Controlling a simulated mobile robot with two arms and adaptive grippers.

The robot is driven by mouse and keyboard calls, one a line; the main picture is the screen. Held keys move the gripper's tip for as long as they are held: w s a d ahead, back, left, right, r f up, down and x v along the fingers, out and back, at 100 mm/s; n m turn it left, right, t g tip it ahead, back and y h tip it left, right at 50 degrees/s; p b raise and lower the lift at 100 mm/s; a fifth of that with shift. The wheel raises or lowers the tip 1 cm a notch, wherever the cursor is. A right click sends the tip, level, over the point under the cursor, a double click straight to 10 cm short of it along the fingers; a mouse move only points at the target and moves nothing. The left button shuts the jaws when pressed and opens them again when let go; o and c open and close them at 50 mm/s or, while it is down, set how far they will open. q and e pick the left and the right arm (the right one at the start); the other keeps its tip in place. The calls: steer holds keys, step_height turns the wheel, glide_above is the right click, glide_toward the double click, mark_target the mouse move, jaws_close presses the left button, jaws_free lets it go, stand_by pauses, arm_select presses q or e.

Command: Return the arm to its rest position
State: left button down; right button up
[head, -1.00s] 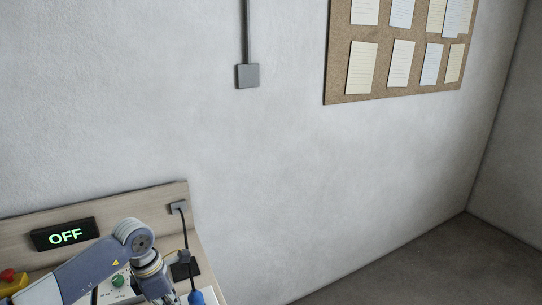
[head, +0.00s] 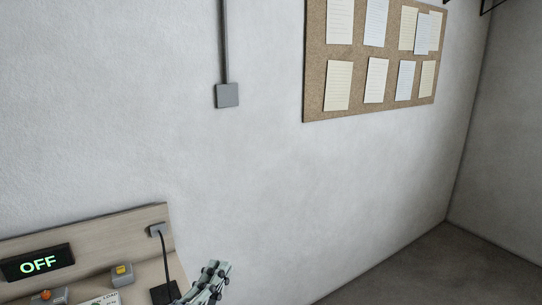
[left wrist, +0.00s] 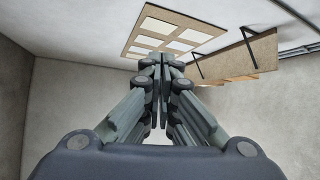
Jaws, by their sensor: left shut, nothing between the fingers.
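My left gripper (head: 214,283) shows at the bottom of the head view, to the right of the bench's corner. Its fingers are shut with nothing between them, and they point up. In the left wrist view its closed fingertips (left wrist: 161,62) point toward the upper wall. The rest of the left arm is below the head view's edge. My right gripper is in neither view.
The wooden bench (head: 95,228) at lower left carries a black sign reading OFF (head: 38,264), a yellow-topped box (head: 122,273) and a black cable (head: 166,258). A corkboard (head: 316,92) with papers hangs on the wall. Grey floor (head: 440,270) at lower right is clear.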

arm_select(q)
steer(key=s+a+f+n+g+y, duration=0.35)
steer(key=a+f+n, duration=0.2)
steer(key=f, duration=0.25)
steer(key=s+a+f+n+g+y, duration=0.3)
steer(key=a+f+n+y, duration=0.2)
steer(key=f+n, duration=0.2)
steer(key=s+f+n+g+h, duration=0.1)
steer(key=s+f+n+g, duration=0.2)
steer(key=s, duration=0.4)
steer(key=s+f+g, duration=0.3)
steer(key=s+f, duration=0.2)
steer(key=s, duration=0.2)
steer(key=s+f+n+g+h, duration=0.1)
steer(key=s+f+n+g, duration=0.1)
steer(key=s+f+g, duration=0.35)
steer(key=s+d+f+b, duration=0.1)
steer(key=s+f+b, duration=0.15)
steer(key=f, duration=2.35)
steer(key=s+a+f+b, duration=0.2)
steer(key=s+a+f, duration=0.1)
steer(key=s+f, duration=1.5)
steer(key=shift+f+g+y, duration=0.3)
steer(key=shift+f+y, duration=0.05)
steer(key=shift+f, duration=0.4)
